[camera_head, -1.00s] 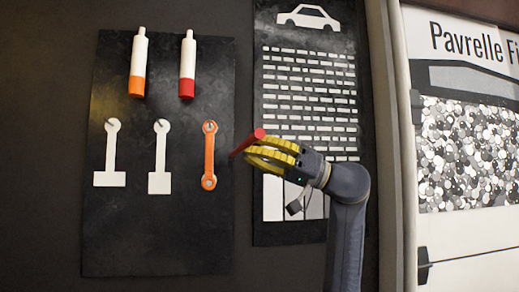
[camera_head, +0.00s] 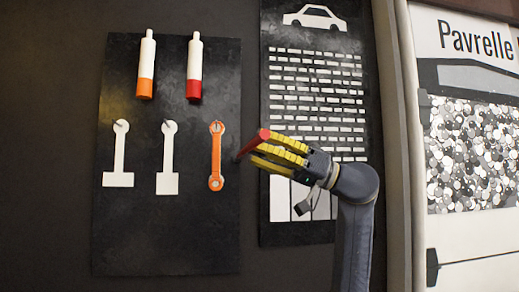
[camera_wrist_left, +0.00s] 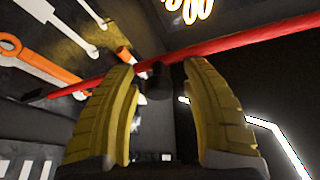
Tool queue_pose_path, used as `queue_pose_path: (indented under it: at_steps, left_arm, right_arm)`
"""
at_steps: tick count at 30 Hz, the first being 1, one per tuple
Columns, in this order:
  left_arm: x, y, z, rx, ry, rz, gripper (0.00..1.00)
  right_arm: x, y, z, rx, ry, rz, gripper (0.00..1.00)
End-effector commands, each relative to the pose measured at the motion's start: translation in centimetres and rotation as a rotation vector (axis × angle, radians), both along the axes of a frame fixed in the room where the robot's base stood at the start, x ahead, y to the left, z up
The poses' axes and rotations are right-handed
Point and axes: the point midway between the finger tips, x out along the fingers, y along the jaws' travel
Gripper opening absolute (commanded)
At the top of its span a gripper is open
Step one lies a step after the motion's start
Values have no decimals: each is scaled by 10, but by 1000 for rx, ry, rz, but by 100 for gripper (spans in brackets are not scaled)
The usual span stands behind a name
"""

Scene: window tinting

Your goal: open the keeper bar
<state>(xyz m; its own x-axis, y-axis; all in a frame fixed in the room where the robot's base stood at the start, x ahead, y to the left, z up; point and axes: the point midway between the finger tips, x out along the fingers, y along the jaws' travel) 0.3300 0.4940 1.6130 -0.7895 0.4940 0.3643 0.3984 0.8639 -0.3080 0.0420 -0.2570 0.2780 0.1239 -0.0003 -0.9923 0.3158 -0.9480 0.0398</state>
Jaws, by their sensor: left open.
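The keeper bar, which I take to be the red bar (camera_head: 251,146), sticks out from the dark wall just right of the orange wrench-shaped piece. It also crosses the left wrist view (camera_wrist_left: 235,42) on a slant, with a dark end at the left. My left gripper (camera_head: 258,150) has its yellow fingers beside the bar in the head view. In the left wrist view the gripper (camera_wrist_left: 158,75) is open, its fingertips apart, and the bar passes at or just beyond them. I cannot tell whether they touch it. My right gripper is not in view.
A black panel (camera_head: 130,235) holds two white hanging pieces, the orange wrench-shaped piece (camera_head: 216,155) and two white bottles with orange (camera_head: 146,65) and red (camera_head: 194,65) ends. A dark board with a car picture (camera_head: 315,18) is behind my gripper. A white sign stands at the right.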

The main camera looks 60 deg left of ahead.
Motion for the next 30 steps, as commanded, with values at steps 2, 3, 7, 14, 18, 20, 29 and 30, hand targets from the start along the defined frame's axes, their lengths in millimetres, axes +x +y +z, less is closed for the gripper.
queue_pose_path:
  at_steps: [2,3,7,14,18,20,29,30]
  left_arm:
    - [1,0,-1,-1,0,-1,48]
    - [3,-1,-1,-1,1,-1,48]
    - [13,-7,-6,-2,3,-2,48]
    - [44,-27,-20,-2,3,-3,48]
    - [63,-39,-28,-2,2,-3,48]
    - [70,-43,-32,-2,3,-2,48]
    - [92,-57,-42,0,1,0,48]
    - [93,-58,-43,0,1,0,48]
  right_arm:
    - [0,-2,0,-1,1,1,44]
    - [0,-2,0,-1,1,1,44]
    - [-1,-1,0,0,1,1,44]
    - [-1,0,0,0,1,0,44]
    - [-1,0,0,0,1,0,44]
    - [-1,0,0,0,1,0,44]
    - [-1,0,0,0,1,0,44]
    - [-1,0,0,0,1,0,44]
